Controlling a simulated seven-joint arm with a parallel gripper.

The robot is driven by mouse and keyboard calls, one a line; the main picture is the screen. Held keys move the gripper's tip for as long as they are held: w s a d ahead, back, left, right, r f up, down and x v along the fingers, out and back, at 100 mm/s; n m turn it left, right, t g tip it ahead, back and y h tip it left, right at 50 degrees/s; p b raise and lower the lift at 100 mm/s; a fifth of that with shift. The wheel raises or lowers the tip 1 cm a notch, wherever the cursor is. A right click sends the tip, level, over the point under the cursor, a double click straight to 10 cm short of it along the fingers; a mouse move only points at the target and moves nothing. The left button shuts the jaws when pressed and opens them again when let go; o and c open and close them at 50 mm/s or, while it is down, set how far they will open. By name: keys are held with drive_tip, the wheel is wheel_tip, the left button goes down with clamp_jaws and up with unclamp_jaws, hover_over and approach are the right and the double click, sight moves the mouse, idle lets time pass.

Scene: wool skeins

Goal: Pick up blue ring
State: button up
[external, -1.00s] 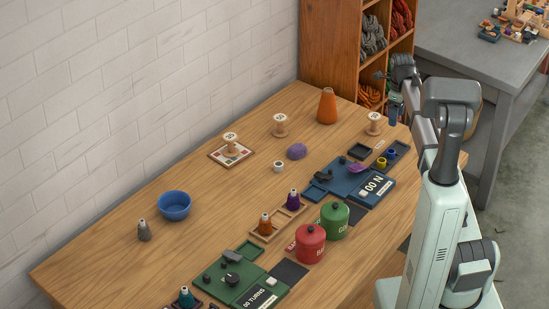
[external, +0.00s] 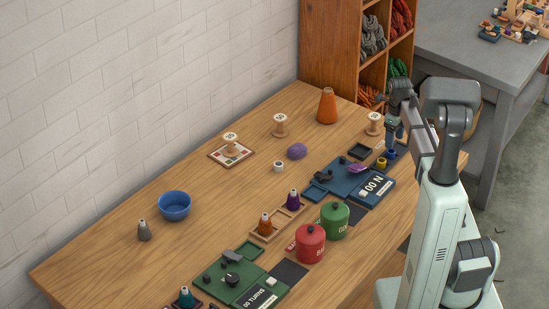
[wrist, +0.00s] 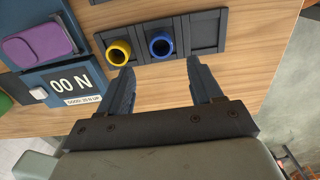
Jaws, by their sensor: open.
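The blue ring (wrist: 161,45) lies in a dark tray (wrist: 207,32) in the wrist view, beside a yellow ring (wrist: 118,52) to its left. In the external view the blue ring (external: 391,154) shows at the table's right end, just below my gripper. My gripper (wrist: 160,65) is open and empty. Its two fingers are apart, and the blue ring appears between and beyond their tips in the wrist view. I cannot tell the exact height of the fingertips above the ring.
A blue device marked "00 N" (wrist: 74,87) with a purple pad (wrist: 36,44) stands left of the tray. A wooden spool (external: 374,123) stands behind the tray. Red (external: 311,243) and green (external: 335,220) canisters stand along the front.

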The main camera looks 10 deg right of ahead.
drive_tip(key=shift+w+f, duration=0.15)
drive_tip(key=shift+f, duration=1.25)
drive_tip(key=shift+w+f, duration=0.1)
drive_tip(key=shift+f, duration=1.25)
drive_tip(key=c, duration=1.1)
drive_tip(key=shift+r, duration=0.15)
